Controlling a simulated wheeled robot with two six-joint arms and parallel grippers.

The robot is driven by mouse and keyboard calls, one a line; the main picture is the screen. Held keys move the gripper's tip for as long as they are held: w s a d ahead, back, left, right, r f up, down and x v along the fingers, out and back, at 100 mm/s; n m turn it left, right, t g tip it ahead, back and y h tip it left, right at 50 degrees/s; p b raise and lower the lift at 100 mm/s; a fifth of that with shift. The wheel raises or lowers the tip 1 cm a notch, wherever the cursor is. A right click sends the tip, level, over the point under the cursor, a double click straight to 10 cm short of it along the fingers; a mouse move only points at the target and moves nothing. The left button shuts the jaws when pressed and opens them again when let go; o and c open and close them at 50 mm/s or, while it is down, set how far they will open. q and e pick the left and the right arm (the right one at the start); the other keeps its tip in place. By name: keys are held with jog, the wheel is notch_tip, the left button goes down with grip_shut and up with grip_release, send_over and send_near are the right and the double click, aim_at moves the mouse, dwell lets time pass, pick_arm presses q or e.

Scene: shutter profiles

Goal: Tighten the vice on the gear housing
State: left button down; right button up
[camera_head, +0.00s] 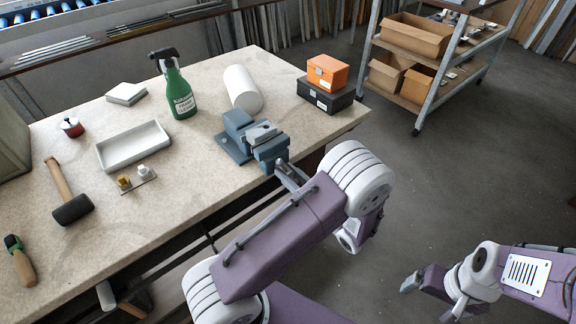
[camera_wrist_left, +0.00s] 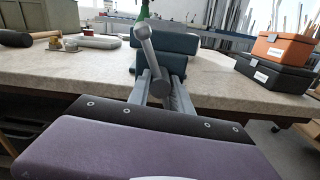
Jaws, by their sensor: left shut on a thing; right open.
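The blue-grey vice (camera_head: 236,150) stands near the right front edge of the workbench. A light grey metal part, apparently the gear housing (camera_head: 262,133), sits between its jaws. The gear housing is hidden in that view. My right gripper (camera_head: 430,297) is open and empty, low over the floor at the right.
A white cylinder (camera_head: 241,88), green spray bottle (camera_head: 181,95), and orange box (camera_head: 327,72) on a black case (camera_head: 325,97) stand around the vice. A white tray (camera_head: 133,146) and mallet (camera_head: 70,207) lie left. A shelf cart (camera_head: 418,85) stands beyond.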

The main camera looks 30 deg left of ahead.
pick_arm(q)
jog(key=m+p, duration=0.3)
jog(key=shift+s, duration=0.1)
jog(key=shift+f+m+p, duration=0.1)
jog(key=shift+m+p, duration=0.55)
jog(key=shift+m, duration=0.15)
jog(key=c, duration=1.2)
grip_release()
jog(key=shift+o, duration=0.2)
jog(key=v, duration=0.9)
jog(key=shift+b, duration=0.4)
jog(key=shift+d, duration=0.1)
